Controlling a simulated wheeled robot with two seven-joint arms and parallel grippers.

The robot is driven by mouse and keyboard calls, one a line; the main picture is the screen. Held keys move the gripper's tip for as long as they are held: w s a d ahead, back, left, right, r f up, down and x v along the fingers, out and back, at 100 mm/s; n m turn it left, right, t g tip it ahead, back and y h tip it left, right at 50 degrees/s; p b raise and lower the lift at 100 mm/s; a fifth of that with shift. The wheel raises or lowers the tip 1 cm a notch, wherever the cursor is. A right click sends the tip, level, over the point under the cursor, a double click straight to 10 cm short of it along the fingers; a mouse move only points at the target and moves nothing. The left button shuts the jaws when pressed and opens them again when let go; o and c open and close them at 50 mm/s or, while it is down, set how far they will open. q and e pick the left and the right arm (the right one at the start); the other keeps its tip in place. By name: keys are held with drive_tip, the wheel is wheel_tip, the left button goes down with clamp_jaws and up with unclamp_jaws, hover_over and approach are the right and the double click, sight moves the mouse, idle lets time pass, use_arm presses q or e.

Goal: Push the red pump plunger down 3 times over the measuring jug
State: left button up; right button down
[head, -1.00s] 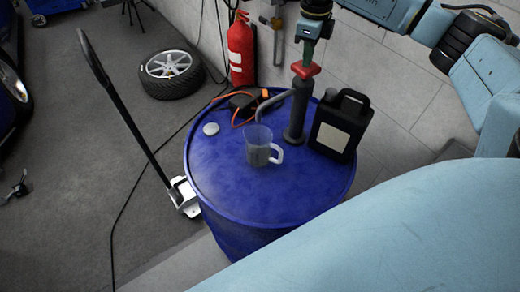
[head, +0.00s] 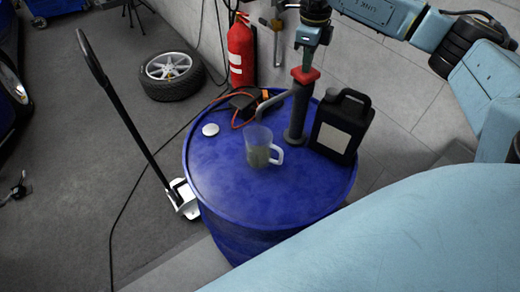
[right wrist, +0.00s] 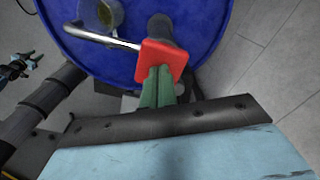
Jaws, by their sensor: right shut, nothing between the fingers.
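The red pump plunger (head: 305,76) tops a dark upright pump (head: 296,115) on the blue drum. My right gripper (head: 307,62) is shut and empty, its fingertips on top of the plunger. In the right wrist view, its green fingers (right wrist: 158,84) press together against the red plunger top (right wrist: 160,62). The clear measuring jug (head: 258,150) stands upright below the pump's spout (head: 272,102), with some liquid that looks yellowish. The jug is partly cut off in the right wrist view. My left gripper (right wrist: 30,62) shows small at the left there, its fingers apart and empty.
The blue drum (head: 240,205) also carries a black canister (head: 341,122) close right of the pump, a white cap (head: 210,130) and an orange cable (head: 240,120). A red extinguisher (head: 241,55) stands behind. A black-handled jack (head: 130,120) is on the left. The drum's front top is clear.

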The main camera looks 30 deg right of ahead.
drive_tip(key=shift+f, duration=0.3)
drive_tip(key=shift+r+p, duration=2.65)
drive_tip(key=shift+r, duration=1.05)
wheel_tip(320, 180, up, 6)
drive_tip(key=shift+f+p, duration=0.1)
drive_tip(key=shift+p, duration=0.95)
